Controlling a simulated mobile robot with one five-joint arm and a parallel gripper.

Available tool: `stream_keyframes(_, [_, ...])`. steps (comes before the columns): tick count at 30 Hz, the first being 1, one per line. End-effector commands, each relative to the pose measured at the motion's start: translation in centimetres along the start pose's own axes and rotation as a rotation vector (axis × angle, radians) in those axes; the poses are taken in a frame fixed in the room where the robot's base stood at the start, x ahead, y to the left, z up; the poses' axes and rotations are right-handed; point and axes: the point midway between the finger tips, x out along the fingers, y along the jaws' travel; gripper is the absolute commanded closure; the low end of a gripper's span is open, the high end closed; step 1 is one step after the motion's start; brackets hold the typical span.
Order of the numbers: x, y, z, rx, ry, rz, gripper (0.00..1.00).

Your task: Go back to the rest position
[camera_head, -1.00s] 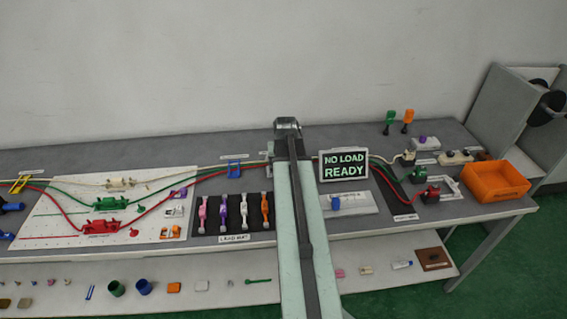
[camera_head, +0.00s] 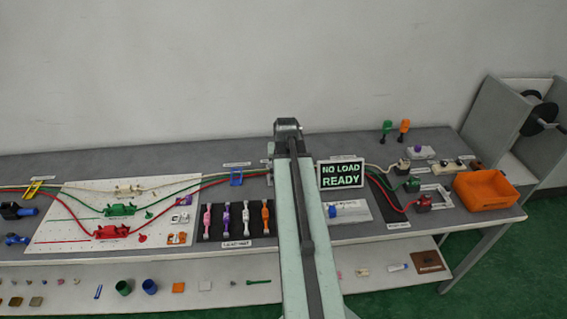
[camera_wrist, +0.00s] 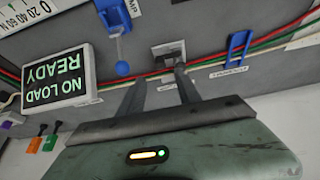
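My arm reaches up the middle of the head view, its end (camera_head: 287,128) over the back of the bench (camera_head: 200,153); the fingers are hidden there. In the wrist view my gripper (camera_wrist: 160,76) shows two dark fingers spread apart with nothing between them. A small grey fixture (camera_wrist: 168,50) on the bench shows beyond the fingertips, with a gap that I cannot measure. A blue ball-ended lever (camera_wrist: 121,66) is beside it, hanging downward in that view.
The lit "NO LOAD READY" sign (camera_head: 341,173) stands just right of my arm; it is inverted in the wrist view (camera_wrist: 58,82). Red and green cables run along the bench. A blue clip (camera_head: 236,176) is left of my arm. An orange bin (camera_head: 486,189) sits at the right end.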

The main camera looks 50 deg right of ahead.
Motion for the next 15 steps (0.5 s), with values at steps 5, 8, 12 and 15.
stream_keyframes(5, [0.0,0.0,0.0,0.0,0.0,0.0,0.6])
stream_keyframes(8, [0.0,-0.3,0.0,-0.005,0.0,-0.002,0.6])
stream_keyframes(12, [-0.1,-5.8,0.2,-0.082,0.0,-0.034,0.6])
stream_keyframes(15, [-0.6,-13.8,1.5,-0.197,0.0,-0.082,0.6])
